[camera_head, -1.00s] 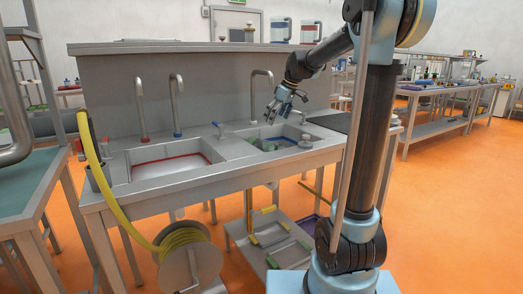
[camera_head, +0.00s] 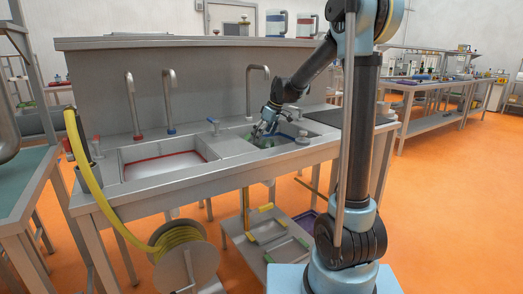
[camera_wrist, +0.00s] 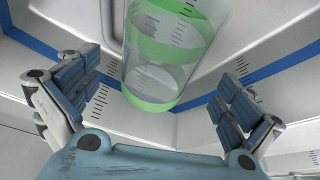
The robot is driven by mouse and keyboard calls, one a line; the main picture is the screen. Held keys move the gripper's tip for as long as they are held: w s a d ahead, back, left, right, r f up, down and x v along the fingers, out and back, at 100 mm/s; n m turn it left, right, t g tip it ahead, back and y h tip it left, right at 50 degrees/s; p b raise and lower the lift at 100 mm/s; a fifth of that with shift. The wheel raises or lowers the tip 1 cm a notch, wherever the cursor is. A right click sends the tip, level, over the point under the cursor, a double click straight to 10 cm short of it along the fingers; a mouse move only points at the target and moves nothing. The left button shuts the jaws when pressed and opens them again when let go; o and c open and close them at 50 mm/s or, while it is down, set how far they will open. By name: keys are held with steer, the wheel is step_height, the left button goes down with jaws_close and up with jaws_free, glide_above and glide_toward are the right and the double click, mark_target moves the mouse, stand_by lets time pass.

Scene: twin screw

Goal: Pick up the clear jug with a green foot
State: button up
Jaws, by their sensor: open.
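The clear jug with a green foot (camera_wrist: 165,72) is in the wrist view, at top centre, with graduation marks on its wall and a green band above the foot. It lies between the directions of my two spread fingers. My gripper (camera_wrist: 158,98) is open, one finger on each side of the jug, and touches neither side that I can see. In the head view, my gripper (camera_head: 264,128) is low in the right sink basin, and the jug there is small and partly hidden by it.
The right basin (camera_head: 240,150) has steel walls and a blue stripe (camera_wrist: 205,98). A faucet (camera_head: 250,90) rises behind it. The left basin (camera_head: 165,162) has a red rim. A yellow hose (camera_head: 85,155) hangs at the counter's left end.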

mark_target(259, 145)
steer(key=x, duration=0.5)
steer(key=shift+f, duration=0.2)
steer(key=shift+w+f, duration=0.1)
steer(key=shift+f, duration=0.15)
stand_by(0.6)
steer(key=shift+c, duration=0.2)
steer(key=c, duration=1.3)
steer(key=shift+r, duration=0.1)
